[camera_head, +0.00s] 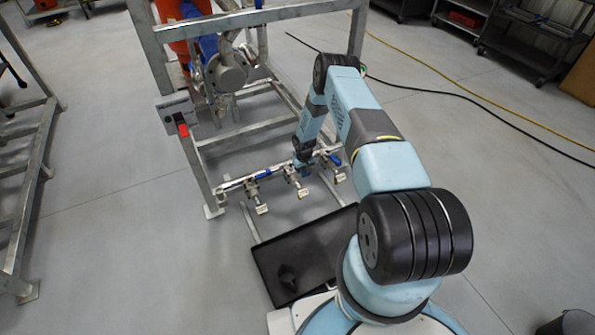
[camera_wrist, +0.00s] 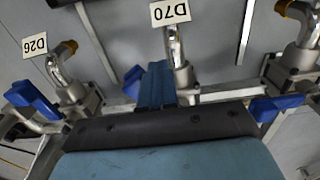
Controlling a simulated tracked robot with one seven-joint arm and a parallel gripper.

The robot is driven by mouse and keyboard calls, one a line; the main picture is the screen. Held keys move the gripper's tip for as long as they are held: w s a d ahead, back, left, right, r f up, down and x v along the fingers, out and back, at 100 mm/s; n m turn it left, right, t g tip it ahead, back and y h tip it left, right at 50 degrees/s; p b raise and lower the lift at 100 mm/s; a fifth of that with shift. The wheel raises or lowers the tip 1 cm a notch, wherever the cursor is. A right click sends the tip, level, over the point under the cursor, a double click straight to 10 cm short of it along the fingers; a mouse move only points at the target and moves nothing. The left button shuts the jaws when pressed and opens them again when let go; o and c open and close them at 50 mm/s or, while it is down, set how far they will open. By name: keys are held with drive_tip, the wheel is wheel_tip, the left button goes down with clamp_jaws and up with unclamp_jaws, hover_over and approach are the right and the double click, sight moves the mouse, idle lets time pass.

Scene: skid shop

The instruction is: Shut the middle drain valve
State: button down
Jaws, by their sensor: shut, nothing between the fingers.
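Three drain valves stand in a row on a low pipe: left (camera_head: 258,199), middle (camera_head: 298,187) and right (camera_head: 337,171). In the wrist view the middle valve (camera_wrist: 178,50) carries a D70 tag (camera_wrist: 170,12) and the left valve (camera_wrist: 65,75) a D26 tag (camera_wrist: 34,45). The left blue handle (camera_wrist: 36,100) and right blue handle (camera_wrist: 277,107) show clearly. A bit of brighter blue (camera_wrist: 132,82) beside my fingers may be the middle handle, mostly hidden. My gripper (camera_wrist: 156,70) is shut and empty, right at the middle valve; I cannot tell whether it touches.
Grey frame posts (camera_head: 195,165) and rails surround the pipe. A black cable (camera_head: 440,92) and yellow hose (camera_head: 450,82) cross the floor behind.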

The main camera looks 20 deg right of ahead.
drive_tip(key=shift+w+d, duration=0.35)
drive_tip(key=shift+d, duration=0.45)
drive_tip(key=shift+w+d, duration=0.75)
drive_tip(key=shift+d, duration=0.1)
drive_tip(key=shift+w+d, duration=0.1)
drive_tip(key=shift+w+d, duration=0.6)
drive_tip(key=shift+w, duration=0.25)
